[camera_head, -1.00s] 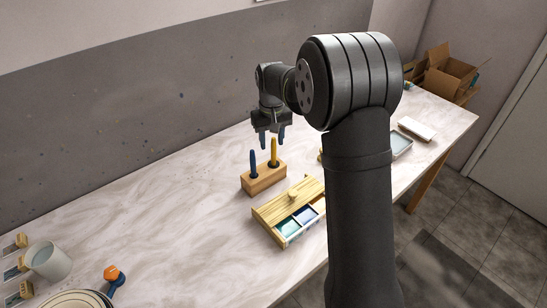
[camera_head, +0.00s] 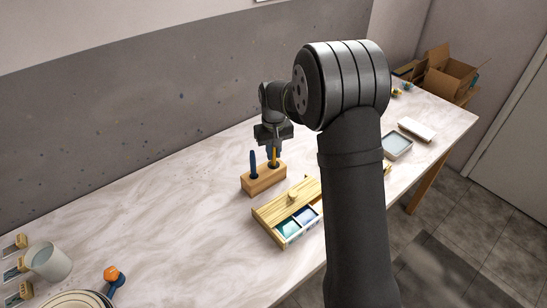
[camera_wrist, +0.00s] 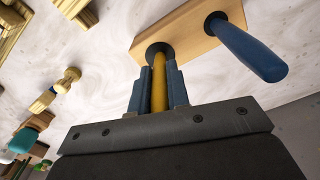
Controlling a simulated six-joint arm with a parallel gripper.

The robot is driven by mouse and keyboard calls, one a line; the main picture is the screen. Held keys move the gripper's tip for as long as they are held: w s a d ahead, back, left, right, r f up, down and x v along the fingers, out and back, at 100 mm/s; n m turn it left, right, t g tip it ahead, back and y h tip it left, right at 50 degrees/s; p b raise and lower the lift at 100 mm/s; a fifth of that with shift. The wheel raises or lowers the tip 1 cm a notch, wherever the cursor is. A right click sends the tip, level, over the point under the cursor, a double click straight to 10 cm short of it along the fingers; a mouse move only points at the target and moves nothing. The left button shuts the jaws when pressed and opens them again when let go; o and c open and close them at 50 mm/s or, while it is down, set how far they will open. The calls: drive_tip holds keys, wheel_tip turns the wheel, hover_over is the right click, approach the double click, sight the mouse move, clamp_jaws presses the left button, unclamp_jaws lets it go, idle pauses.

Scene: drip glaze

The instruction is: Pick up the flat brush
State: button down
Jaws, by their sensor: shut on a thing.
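A wooden block holder (camera_head: 262,182) stands on the table with two upright handles in its holes. The yellow handle (camera_head: 274,157) is in the right hole, and the blue handle (camera_head: 253,163) is in the left hole. The brush ends are hidden inside the block, so I cannot tell which one is the flat brush. My gripper (camera_head: 274,147) points down over the block, shut on the yellow handle. In the wrist view my blue fingers (camera_wrist: 157,88) clasp the yellow handle (camera_wrist: 159,90) from both sides. The blue handle (camera_wrist: 248,47) stands free beside them.
A wooden box (camera_head: 272,218) with an open drawer of blue-green glaze compartments stands in front of the block. A grey tray (camera_head: 397,146) and white slab (camera_head: 417,129) lie at right. A cup (camera_head: 49,262) and orange-topped tool (camera_head: 112,274) are at front left. The table's left middle is clear.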

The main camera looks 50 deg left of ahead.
wheel_tip(320, 180, up, 20)
idle(1.1)
wheel_tip(320, 180, down, 10)
idle(0.3)
wheel_tip(320, 180, down, 10)
drive_tip(key=shift+r, duration=0.2)
idle(0.4)
drive_tip(key=shift+f, duration=0.1)
drive_tip(key=c, duration=1.4)
unclamp_jaws()
drive_tip(key=shift+f, duration=0.1)
drive_tip(key=shift+o, duration=0.2)
